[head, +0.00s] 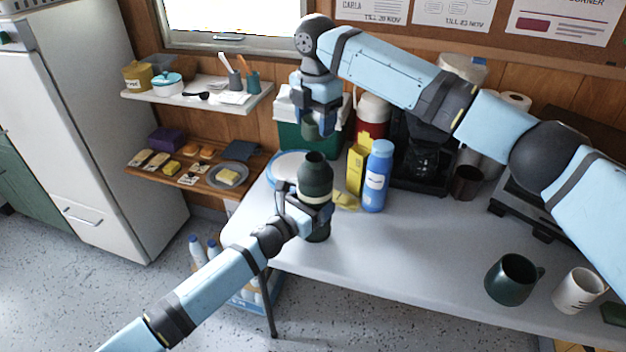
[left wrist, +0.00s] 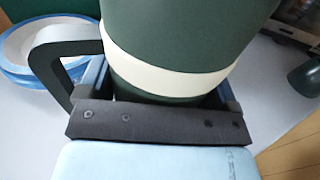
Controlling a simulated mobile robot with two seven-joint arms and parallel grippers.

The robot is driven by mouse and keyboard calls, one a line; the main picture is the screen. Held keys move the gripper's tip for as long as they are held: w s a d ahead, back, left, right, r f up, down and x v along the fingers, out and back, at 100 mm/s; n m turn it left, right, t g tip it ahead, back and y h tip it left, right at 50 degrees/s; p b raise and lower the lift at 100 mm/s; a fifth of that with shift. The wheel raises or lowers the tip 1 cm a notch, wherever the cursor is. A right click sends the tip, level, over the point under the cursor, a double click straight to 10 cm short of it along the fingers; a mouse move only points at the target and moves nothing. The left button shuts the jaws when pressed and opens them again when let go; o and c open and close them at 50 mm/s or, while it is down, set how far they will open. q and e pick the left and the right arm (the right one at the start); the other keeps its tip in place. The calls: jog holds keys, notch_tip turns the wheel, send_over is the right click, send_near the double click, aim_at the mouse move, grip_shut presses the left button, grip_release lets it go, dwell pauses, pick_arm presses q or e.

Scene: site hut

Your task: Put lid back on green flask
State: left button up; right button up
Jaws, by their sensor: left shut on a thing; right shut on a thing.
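The green flask (head: 315,172) stands upright near the left end of the white table, with a cream band around it. In the left wrist view its dark green body and cream band (left wrist: 170,68) fill the middle, with a dark handle at the left. My left gripper (head: 308,208) is shut around the flask. My right gripper (head: 314,115) is shut on the dark green lid (head: 310,130), which it holds in the air above the flask's top, apart from it. The lid's upper part is hidden by the fingers.
A blue bottle (head: 377,176) and a yellow box (head: 355,168) stand close to the flask's right. A coffee machine (head: 420,165) is behind them. A green mug (head: 512,280) and a pale mug (head: 577,291) are at the front right. The middle of the table (head: 420,250) is clear.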

aim_at(316, 138)
jog(key=shift+f, duration=2.15)
jog(key=shift+f, duration=0.9)
jog(key=shift+f, duration=0.55)
